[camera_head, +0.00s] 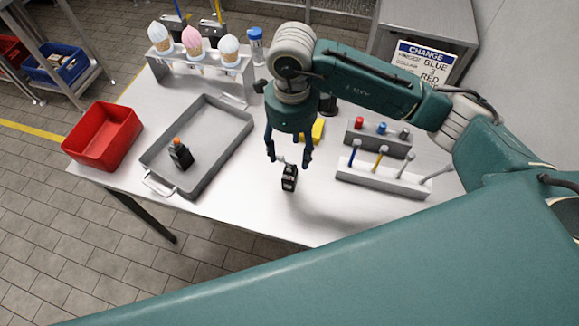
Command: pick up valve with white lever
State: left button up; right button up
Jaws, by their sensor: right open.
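A small black valve (289,179) stands on the white table (235,205). A pale, white-looking lever (282,159) shows at its top, between the fingers. My right gripper (288,160) points down over this valve. Its fingers are open, one on each side of the lever, with the valve's body just below them. I cannot tell whether they touch it. Another black valve with an orange lever (181,154) stands in the grey metal tray (222,158). My left gripper is not in view.
A red bin (103,136) sits at the table's left. A rack with ice-cream-like cones (193,41) stands at the back. A yellow object (318,131) is partly hidden behind my gripper. Racks with coloured items (380,180) stand to the right. The front table area is clear.

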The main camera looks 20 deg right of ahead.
aim_at(292, 169)
jog(key=f, duration=0.2)
jog(key=s+f+p, duration=0.1)
jog(key=f, duration=0.1)
jog(key=shift+a, duration=0.1)
jog(key=shift+f, duration=0.3)
notch_tip(292, 169, down, 5)
jog(key=p, duration=0.2)
jog(key=shift+r+p, duration=0.1)
jog(key=shift+p, duration=0.2)
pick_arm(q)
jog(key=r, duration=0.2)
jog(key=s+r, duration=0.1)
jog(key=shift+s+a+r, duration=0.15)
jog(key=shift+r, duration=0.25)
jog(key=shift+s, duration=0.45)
pick_arm(e)
jog(key=c, duration=1.3)
jog(key=shift+c, duration=0.2)
